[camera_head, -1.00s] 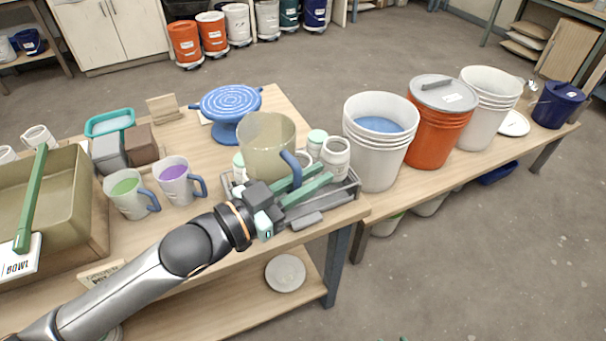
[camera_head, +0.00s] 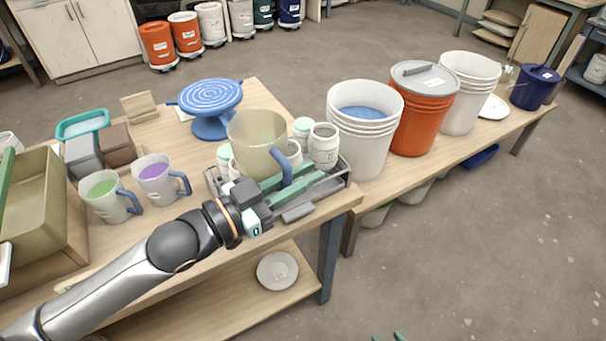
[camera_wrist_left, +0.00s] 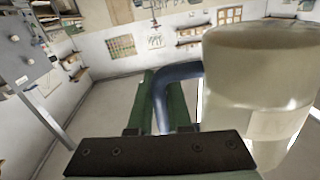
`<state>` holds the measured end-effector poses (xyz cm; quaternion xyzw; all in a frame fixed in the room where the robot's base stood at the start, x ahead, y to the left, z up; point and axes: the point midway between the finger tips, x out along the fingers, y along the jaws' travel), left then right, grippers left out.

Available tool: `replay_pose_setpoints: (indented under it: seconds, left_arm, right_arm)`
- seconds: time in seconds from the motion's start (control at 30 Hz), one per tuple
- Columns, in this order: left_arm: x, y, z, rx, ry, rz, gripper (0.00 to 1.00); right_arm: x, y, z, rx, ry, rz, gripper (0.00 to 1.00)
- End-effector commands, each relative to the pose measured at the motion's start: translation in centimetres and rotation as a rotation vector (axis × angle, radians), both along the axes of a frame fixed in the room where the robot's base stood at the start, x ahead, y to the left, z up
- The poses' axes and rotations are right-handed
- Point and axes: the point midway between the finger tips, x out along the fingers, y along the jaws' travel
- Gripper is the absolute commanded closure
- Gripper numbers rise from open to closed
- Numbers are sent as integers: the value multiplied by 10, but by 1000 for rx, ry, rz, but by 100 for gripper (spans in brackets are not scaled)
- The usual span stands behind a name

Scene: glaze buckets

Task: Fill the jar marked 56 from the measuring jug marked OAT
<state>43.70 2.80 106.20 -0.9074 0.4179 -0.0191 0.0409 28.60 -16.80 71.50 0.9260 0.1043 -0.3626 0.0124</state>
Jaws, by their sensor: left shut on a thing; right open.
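A translucent beige jug (camera_head: 256,140) with a blue handle (camera_head: 287,168) appears upright, in front of part of the grey tray (camera_head: 296,211). My left gripper (camera_head: 287,189) is shut on its handle. The left wrist view shows the handle (camera_wrist_left: 176,77) between the green fingers and the jug (camera_wrist_left: 262,75) at right, with a pale unreadable label. Several white jars stand in the tray, one open jar (camera_head: 323,148) right of the jug; others are partly hidden behind it. I cannot read which is marked 56. Only my right gripper's green fingertips (camera_head: 387,337) show at the bottom edge, apart.
Two mugs, one with green (camera_head: 107,194) and one with purple contents (camera_head: 158,175), stand left of the tray. A blue turntable (camera_head: 211,100) stands behind. White buckets (camera_head: 362,145) and an orange bucket (camera_head: 421,118) stand at right. An olive basin (camera_head: 40,205) is at left.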

Motion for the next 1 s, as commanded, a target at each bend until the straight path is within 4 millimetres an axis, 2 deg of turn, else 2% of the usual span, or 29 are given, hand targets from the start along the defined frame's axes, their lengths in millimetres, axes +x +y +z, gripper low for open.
replay_pose_setpoints:
  seconds: [0.03, 0.1, 0.33, 0.43, 0.53, 0.7, 1.0]
  left_arm:
    - [0, 0, -7, -1, -5, 0, 100]
    - [-2, -2, 8, -33, 27, -2, 100]
    - [-8, -6, 27, -134, 154, 0, 100]
    - [-10, -9, 10, -264, 310, -1, 100]
    - [-8, -6, 26, -403, 475, -1, 100]
    - [-1, -1, 25, -509, 611, 2, 100]
    - [-1, -1, 21, -513, 612, -2, 100]
  right_arm:
    - [0, 0, -9, 0, 0, 0, 50]
    - [-1, 0, 2, -1, 5, 0, 50]
    - [0, 0, 21, 0, -1, 0, 50]
    - [1, 0, 7, 1, -6, 0, 50]
    - [-1, 0, 14, -1, 4, 0, 50]
    - [0, 0, 33, 0, 1, 0, 50]
    - [0, 0, 28, 0, -1, 0, 50]
